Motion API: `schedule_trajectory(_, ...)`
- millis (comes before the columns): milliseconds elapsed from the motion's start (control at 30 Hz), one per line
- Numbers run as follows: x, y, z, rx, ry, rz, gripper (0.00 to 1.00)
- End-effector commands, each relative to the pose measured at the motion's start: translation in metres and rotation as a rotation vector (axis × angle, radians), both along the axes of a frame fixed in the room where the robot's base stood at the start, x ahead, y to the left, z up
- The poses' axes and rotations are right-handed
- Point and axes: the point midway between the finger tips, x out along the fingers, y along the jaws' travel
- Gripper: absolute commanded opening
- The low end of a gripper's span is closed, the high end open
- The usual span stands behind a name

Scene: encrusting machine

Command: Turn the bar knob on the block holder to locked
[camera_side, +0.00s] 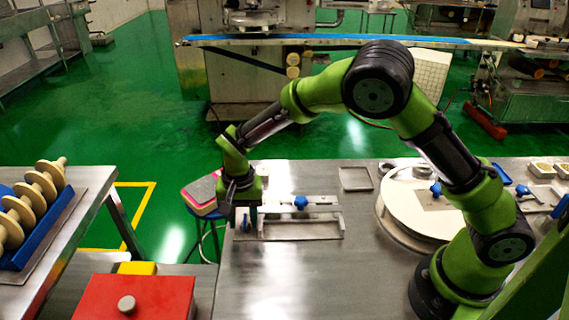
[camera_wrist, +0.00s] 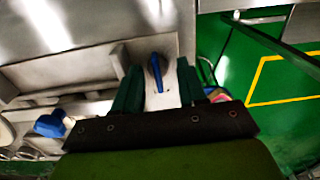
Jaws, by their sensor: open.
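The block holder (camera_side: 330,213) is a grey metal frame on the steel table, near its left edge in the side view. It also shows in the wrist view (camera_wrist: 75,72). A blue bar knob (camera_wrist: 156,72) sits on a pale plate at the holder's end, its bar pointing roughly along my fingers. My gripper (camera_wrist: 159,68) is open, with its two dark green fingers on either side of the bar knob and gaps visible. In the side view my gripper (camera_side: 246,216) points down over the holder's left end and largely hides the knob. Whether the fingers touch it cannot be told.
A second blue knob (camera_side: 300,203) stands on the holder's back part. A round white plate (camera_side: 400,212) is to the right, and an empty small tray (camera_side: 355,179) lies behind. A stool with coloured pads (camera_side: 203,192) stands beyond the left edge. The table front (camera_side: 290,285) is clear.

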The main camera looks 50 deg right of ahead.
Motion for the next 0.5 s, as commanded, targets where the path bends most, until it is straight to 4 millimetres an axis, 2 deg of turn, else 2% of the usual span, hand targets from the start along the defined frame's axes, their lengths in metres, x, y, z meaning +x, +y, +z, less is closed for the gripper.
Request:
schedule_trajectory(33,-0.0026,-0.0061,-0.003,-0.01,0.012,0.024,0.52)
schedule_trajectory(167,-0.0025,-0.0071,-0.0035,-0.012,0.012,0.172,0.52)
schedule_trajectory(500,0.0002,-0.0092,-0.0025,-0.014,0.005,0.671,0.52)
